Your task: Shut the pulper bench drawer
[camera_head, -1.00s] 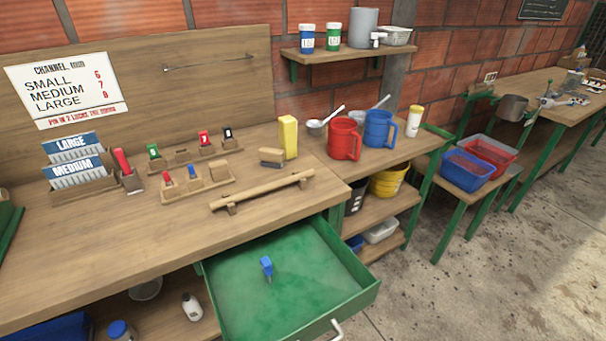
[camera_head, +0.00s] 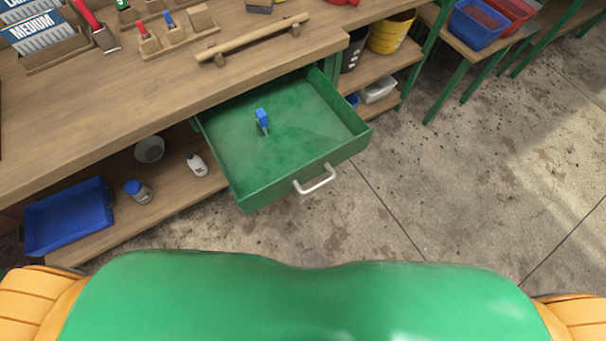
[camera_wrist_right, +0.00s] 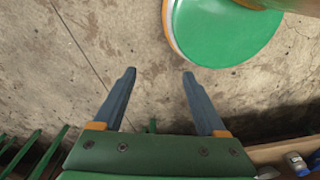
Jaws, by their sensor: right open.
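The green pulper bench drawer (camera_head: 275,190) stands pulled out from under the wooden bench in the head view. Its silver handle (camera_head: 315,180) is on the front panel, facing me. A small blue-topped item (camera_head: 262,119) stands inside the drawer, and the rest of its floor is bare. My right gripper (camera_wrist_right: 159,73) is open and empty in the right wrist view, with bare concrete floor behind its fingers. It does not show in the head view. My left gripper is not in either view.
The wooden bench (camera_head: 110,110) has tools and wooden holders on top. Its lower shelf holds a blue tray (camera_head: 68,215), a jar (camera_head: 138,191) and a white bottle (camera_head: 197,164). A yellow bucket (camera_head: 391,34) sits on shelving to the right. The concrete floor right of the drawer is clear.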

